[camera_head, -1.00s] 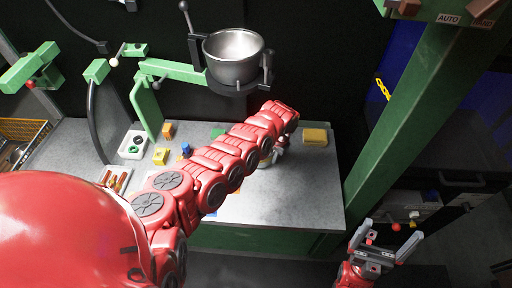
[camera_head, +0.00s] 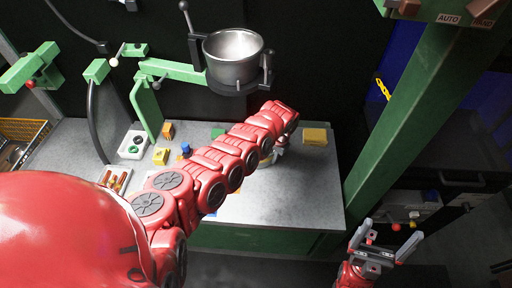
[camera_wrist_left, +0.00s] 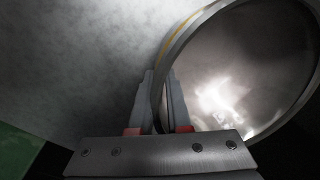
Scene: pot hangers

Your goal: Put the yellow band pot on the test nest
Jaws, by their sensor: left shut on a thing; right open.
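In the left wrist view, the pot (camera_wrist_left: 260,60) is a round metal vessel with a thin yellow band along its rim. My left gripper (camera_wrist_left: 160,80) is shut on the near edge of that rim. The pot's interior faces the camera. In the head view, my red left arm hides most of this pot and the left gripper, near the table's middle right. My right gripper (camera_head: 392,229) is open and empty at the lower right, off the table. I cannot tell which thing is the test nest.
Another metal pot (camera_head: 233,62) sits in a dark ring on a green arm (camera_head: 175,70) above the table (camera_head: 300,190). A yellow block (camera_head: 315,136) lies at the table's back right. Small coloured blocks and a white tray (camera_head: 125,153) stand left. A green post (camera_head: 410,110) rises right.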

